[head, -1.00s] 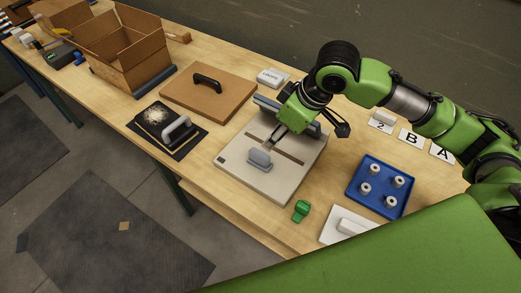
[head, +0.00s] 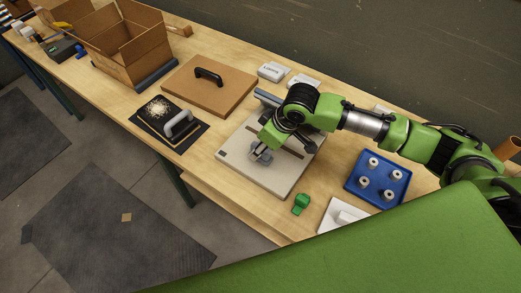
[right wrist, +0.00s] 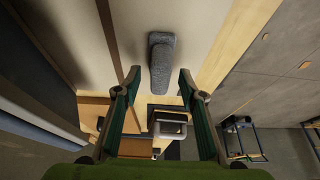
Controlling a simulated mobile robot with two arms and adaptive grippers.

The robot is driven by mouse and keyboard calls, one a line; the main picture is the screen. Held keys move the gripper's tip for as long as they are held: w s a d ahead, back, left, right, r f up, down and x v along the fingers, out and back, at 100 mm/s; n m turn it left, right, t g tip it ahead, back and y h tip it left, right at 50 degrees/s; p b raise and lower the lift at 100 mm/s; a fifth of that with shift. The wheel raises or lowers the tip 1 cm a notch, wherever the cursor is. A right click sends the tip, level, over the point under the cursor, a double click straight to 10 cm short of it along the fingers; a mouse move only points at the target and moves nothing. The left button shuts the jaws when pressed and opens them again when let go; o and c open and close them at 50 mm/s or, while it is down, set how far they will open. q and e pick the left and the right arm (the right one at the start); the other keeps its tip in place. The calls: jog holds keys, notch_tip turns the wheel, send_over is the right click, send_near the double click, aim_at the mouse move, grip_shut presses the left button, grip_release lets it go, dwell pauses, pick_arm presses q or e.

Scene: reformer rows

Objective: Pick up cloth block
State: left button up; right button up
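The cloth block, a grey fuzzy block (right wrist: 161,62), lies on a pale flat board (head: 238,165) on the workbench. In the head view my right gripper (head: 263,152) is over the block and hides most of it. In the right wrist view my right gripper (right wrist: 159,84) is open, with one finger on each side of the near end of the block. No grip on the block shows. My left gripper is in neither view.
A dark pad with a grey handle (head: 180,124) and a brown board with a black handle (head: 225,88) lie left of the pale board. A blue tray with several white spools (head: 349,183) and a green object (head: 301,203) lie to the right. A cardboard box (head: 116,67) stands farther left.

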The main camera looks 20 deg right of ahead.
jog(key=shift+w+a+f, duration=0.1)
jog(key=shift+f, duration=0.3)
grip_shut()
jog(key=shift+r, duration=0.15)
jog(key=shift+r+b, duration=0.35)
jog(key=shift+r, duration=0.25)
jog(key=s+d+r+b, duration=0.2)
jog(key=s+d+r, duration=0.4)
jog(key=s+r, duration=0.5)
jog(key=shift+s+r+b, duration=0.35)
jog(key=shift+s, duration=0.5)
jog(key=shift+w, duration=0.1)
